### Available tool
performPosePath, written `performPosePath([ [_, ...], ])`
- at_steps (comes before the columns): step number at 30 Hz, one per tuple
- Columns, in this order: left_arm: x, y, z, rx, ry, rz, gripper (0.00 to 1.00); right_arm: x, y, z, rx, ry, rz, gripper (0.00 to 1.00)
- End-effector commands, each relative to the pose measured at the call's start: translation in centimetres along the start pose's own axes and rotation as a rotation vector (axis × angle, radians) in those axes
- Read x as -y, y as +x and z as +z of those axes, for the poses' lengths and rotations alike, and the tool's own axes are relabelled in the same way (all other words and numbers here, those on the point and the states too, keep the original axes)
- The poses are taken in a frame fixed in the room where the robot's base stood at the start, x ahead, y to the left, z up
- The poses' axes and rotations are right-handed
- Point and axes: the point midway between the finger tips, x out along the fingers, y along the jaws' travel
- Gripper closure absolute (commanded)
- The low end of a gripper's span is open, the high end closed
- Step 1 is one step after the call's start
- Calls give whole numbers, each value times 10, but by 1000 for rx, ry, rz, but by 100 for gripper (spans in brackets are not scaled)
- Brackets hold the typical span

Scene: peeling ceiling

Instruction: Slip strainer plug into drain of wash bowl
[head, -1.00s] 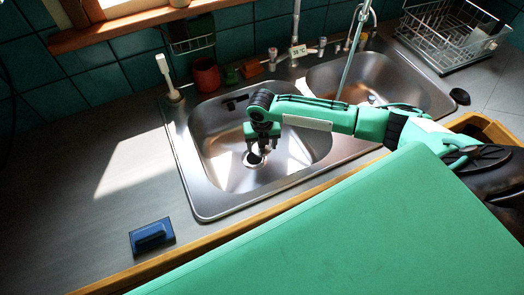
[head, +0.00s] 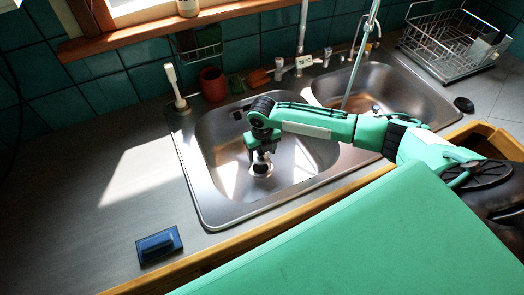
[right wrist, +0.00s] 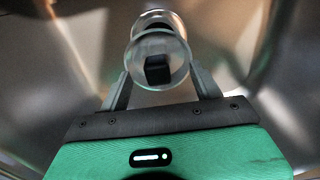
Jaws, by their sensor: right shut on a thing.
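My right gripper (head: 262,152) is inside the left bowl of the steel sink, the wash bowl (head: 222,150), pointing down over its drain (head: 261,171). It is shut on the strainer plug (right wrist: 160,62), a round, clear-looking piece with a dark square knob, which sits between the two fingers in the right wrist view. A second pale ring, likely the drain rim (right wrist: 155,20), shows just beyond the plug there. The plug is close to the drain; I cannot tell whether they touch. My left gripper is not in view.
A blue sponge-like block (head: 159,245) lies on the counter (head: 90,220) at front left. A white-handled brush (head: 174,85) and a red cup (head: 213,83) stand behind the bowl. A wire dish rack (head: 455,45) is at back right. The left counter is mostly clear.

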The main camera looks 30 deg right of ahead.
Motion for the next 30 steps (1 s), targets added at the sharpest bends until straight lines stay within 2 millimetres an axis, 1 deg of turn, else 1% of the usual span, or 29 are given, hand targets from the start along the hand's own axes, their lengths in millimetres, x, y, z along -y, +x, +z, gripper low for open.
performPosePath([
  [1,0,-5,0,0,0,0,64,0,-3,0,0,0,0,62],
  [3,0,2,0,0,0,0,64,0,6,0,0,0,0,62],
  [18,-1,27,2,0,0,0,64,0,51,0,0,0,0,62],
  [22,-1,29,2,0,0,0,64,0,55,0,0,0,0,62],
  [30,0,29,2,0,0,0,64,0,56,0,0,0,0,62],
])
